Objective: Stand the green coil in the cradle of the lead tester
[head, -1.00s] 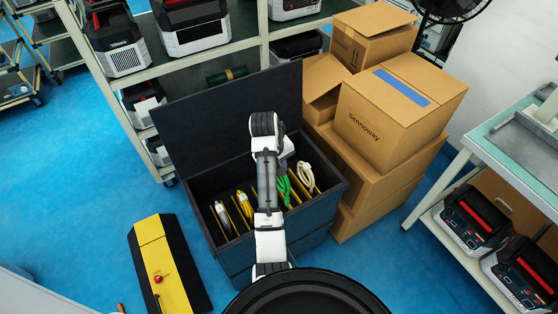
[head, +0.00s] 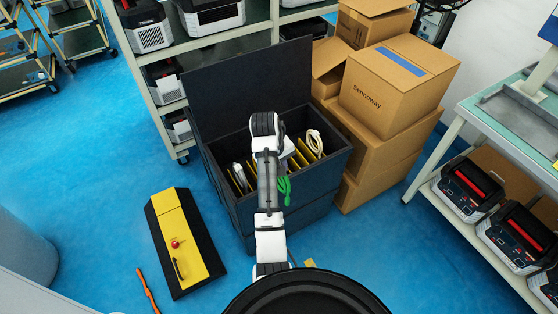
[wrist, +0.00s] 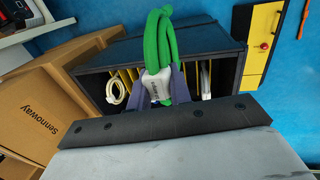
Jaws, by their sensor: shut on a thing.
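The green coil (wrist: 163,38) is a looped green cable with a white band (wrist: 157,86). My gripper (wrist: 158,80) is shut on it at the band, with a finger on each side. In the head view the green coil (head: 284,186) shows beside my wrist, in front of the dark bin's near wall; my arm hides part of it. My gripper's fingers are hidden there. I cannot make out the lead tester or its cradle for sure in either view.
The open dark bin (head: 318,183) has yellow dividers and holds a white coil (head: 314,144). Cardboard boxes (head: 395,92) stand right of it. A bench (head: 512,125) is at the right. A yellow-black unit (head: 184,240) lies on the blue floor at left.

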